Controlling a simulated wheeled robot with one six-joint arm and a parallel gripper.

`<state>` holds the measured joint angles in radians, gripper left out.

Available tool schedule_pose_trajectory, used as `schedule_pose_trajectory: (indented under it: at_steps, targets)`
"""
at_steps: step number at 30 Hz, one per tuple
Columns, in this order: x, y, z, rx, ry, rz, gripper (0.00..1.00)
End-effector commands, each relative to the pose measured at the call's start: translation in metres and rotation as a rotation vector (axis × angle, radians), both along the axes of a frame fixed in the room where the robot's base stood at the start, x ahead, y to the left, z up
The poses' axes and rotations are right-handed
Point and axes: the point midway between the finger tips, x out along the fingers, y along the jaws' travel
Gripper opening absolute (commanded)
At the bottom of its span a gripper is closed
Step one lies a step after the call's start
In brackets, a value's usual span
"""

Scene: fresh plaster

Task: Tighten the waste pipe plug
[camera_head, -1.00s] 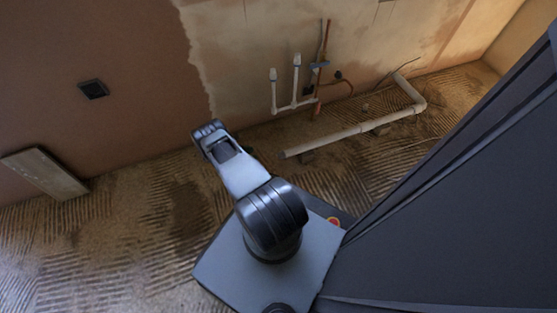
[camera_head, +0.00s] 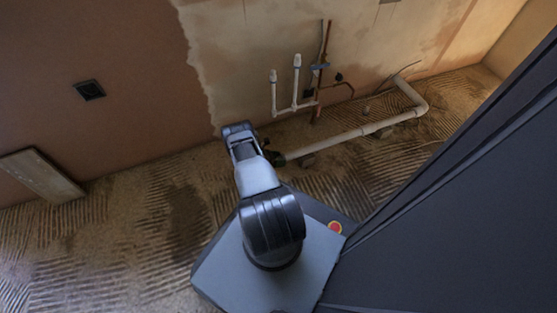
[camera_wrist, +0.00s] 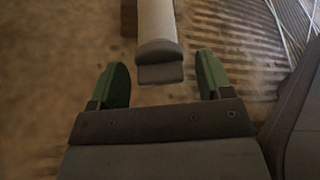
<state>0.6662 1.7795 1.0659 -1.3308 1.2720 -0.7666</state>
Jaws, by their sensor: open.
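The white waste pipe (camera_head: 345,137) runs along the floor below the wall. Its near end, with a grey-brown plug (camera_wrist: 160,64) on it, shows in the wrist view. The plug has a rounded collar and a flat tab facing me. My gripper (camera_wrist: 162,82) is open, with one green finger on each side of the plug and gaps between. I cannot tell whether the fingertips are level with the plug in depth. In the head view my gripper (camera_head: 275,158) is beside the pipe's near end, and my arm partly hides that end.
A wooden block (camera_wrist: 129,17) sits beside the pipe in the wrist view. Upright white pipes (camera_head: 296,80) and copper pipes (camera_head: 321,70) stand at the wall behind. A board (camera_head: 40,176) leans at the left. The ridged floor (camera_head: 120,240) is clear at left.

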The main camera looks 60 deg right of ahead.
Motion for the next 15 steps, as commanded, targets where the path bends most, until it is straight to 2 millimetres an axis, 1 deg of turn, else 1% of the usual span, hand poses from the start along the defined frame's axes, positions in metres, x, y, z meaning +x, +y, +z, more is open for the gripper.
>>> schedule_pose_trajectory:
  at_steps: [10,15]
  targets:
    - [-0.0017,-0.0014,-0.0009,0.0,0.0,0.0,0.72]
    - [-0.0016,-0.0014,-0.0008,0.0,0.0,0.0,0.56]
